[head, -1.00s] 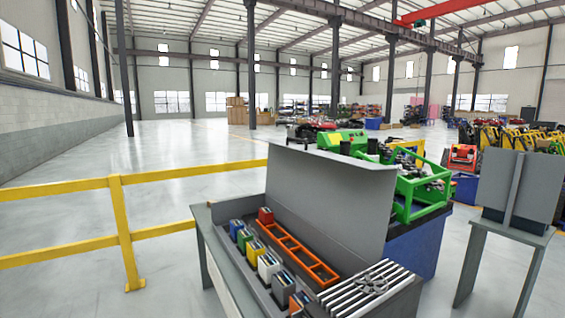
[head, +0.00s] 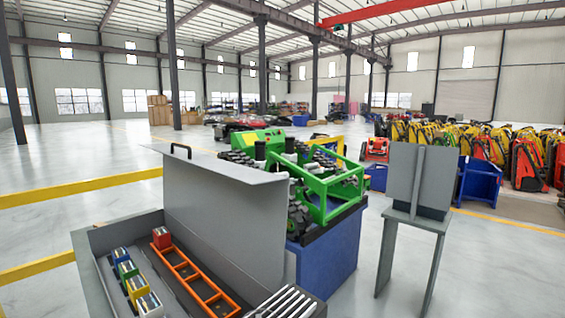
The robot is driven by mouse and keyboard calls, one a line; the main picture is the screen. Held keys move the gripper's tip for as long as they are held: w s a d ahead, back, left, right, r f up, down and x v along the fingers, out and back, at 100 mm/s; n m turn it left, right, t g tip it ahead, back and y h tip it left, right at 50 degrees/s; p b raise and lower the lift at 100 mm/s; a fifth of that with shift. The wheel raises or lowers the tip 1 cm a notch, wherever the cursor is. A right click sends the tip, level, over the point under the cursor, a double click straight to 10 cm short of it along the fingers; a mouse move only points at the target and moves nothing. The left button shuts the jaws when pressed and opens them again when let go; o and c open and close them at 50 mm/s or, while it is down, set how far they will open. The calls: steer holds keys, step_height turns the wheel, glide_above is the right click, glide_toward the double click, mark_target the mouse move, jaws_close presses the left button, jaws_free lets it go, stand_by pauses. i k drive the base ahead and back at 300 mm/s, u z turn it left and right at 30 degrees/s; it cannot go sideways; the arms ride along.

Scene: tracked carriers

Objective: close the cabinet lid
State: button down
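The grey cabinet (head: 97,238) stands on a table at the lower middle left of the head view. Its grey lid (head: 222,215) is open and stands upright along the far right side, with a bent flange and a dark handle (head: 181,149) at its top edge. Inside are an orange rack (head: 187,275) and several small coloured blocks, among them a red one (head: 161,238), a blue one (head: 120,256) and a yellow one (head: 137,287). The near end of the cabinet is cut off by the frame. My gripper does not show.
A green-framed tracked machine (head: 330,180) sits on a blue base (head: 330,250) behind the lid. A grey stand (head: 416,215) is to the right.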

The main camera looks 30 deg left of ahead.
mark_target(240, 211)
steer(key=i, duration=2.95)
steer(key=u, duration=2.5)
steer(key=i, duration=0.7)
steer(key=u, duration=0.25)
